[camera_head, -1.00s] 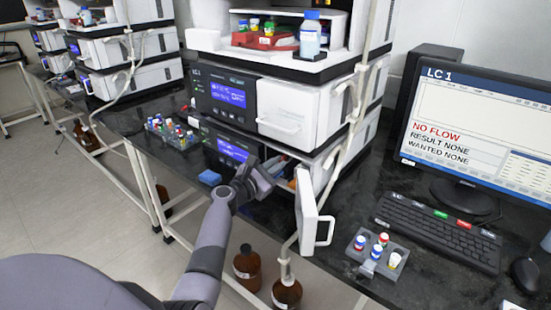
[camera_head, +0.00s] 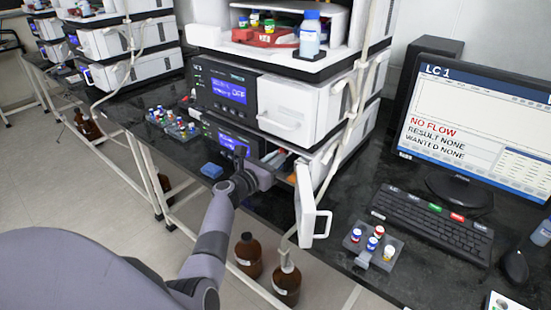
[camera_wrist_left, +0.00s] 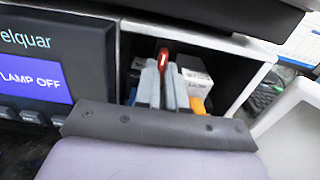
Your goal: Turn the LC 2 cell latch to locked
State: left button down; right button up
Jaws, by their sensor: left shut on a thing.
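My left gripper (camera_head: 266,176) reaches into the open lower compartment of the near instrument stack. In the left wrist view its two grey fingers (camera_wrist_left: 162,88) are close together, shut on a small part with a red top (camera_wrist_left: 163,57). This may be the cell latch, but its pivot and any lock marks are hidden. The compartment door (camera_head: 308,207) hangs open to the right. The stack's upper unit (camera_head: 228,92) is labelled LC 1; I see no LC 2 label. My right gripper is not in view.
A white box (camera_wrist_left: 197,83) and an orange item (camera_wrist_left: 197,104) sit inside, right of the fingers. The monitor (camera_head: 475,120) reads NO FLOW. Brown bottles (camera_head: 248,254) stand below.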

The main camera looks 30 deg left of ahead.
pick_arm(q)
jog(key=shift+f, duration=0.1)
jog(key=c, duration=1.2)
grip_release()
jog(key=shift+s+a+p, duration=0.15)
jog(key=shift+s+p, duration=0.1)
jog(key=shift+s, duration=1.55)
jog(key=shift+s+a+p, duration=0.15)
jog(key=shift+s+p, duration=0.1)
jog(key=shift+s, duration=1.55)
